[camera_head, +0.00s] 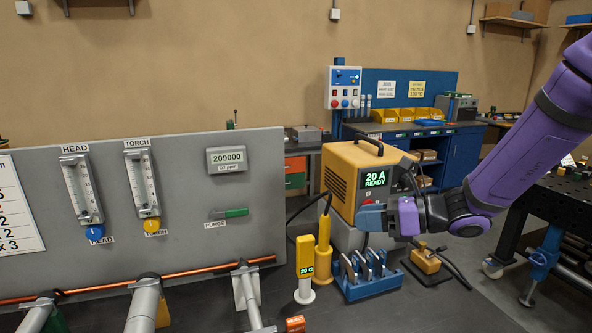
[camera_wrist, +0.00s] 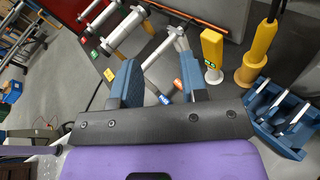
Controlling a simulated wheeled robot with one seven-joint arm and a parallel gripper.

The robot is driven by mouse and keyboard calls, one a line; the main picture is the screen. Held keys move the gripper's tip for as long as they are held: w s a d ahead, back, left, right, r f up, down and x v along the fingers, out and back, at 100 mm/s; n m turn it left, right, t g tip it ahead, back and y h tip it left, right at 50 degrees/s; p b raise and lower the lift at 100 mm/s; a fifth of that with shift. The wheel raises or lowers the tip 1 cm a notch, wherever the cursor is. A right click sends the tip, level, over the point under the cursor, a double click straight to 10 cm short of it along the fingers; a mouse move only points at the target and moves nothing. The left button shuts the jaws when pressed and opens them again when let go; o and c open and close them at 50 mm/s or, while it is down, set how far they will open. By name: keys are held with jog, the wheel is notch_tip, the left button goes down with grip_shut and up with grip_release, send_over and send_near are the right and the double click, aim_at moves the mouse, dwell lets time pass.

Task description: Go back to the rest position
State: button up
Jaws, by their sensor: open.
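My gripper (camera_head: 371,218) is at the end of my purple arm in the head view, in front of the yellow welding power box (camera_head: 352,170), whose display reads "20 A READY". In the wrist view my gripper (camera_wrist: 163,88) shows two blue fingers spread apart with nothing between them. The gripper is above and behind the blue rack (camera_head: 372,288) in the head view. Whether it touches the power box cannot be told.
A grey panel (camera_head: 190,190) with two flow meters stands left, with a copper tube (camera_head: 100,291) along its lower edge. A yellow gauge (camera_head: 305,257) and a yellow torch holder (camera_head: 323,250) stand beside the rack. A dark workbench (camera_head: 560,205) is at right.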

jog(key=s+d+r+n+g+h, duration=0.1)
jog(key=s+r+n+g+h, duration=0.15)
jog(key=s+n, duration=0.4)
jog(key=s+d+r+n+g+h, duration=0.1)
jog(key=s+d+n+g+h, duration=0.1)
jog(key=s+n+h, duration=0.35)
jog(key=s+d+r+n+t+h, duration=0.2)
jog(key=s+d+r+n+h, duration=0.1)
jog(key=s+d+n, duration=0.2)
jog(key=s+d+r+n+t+h, duration=0.3)
jog(key=s+d+n, duration=0.3)
jog(key=d+n, duration=0.1)
jog(key=shift+d+r+h, duration=0.3)
jog(key=shift+d+r, duration=0.1)
jog(key=shift+d, duration=0.1)
jog(key=shift+c, duration=0.4)
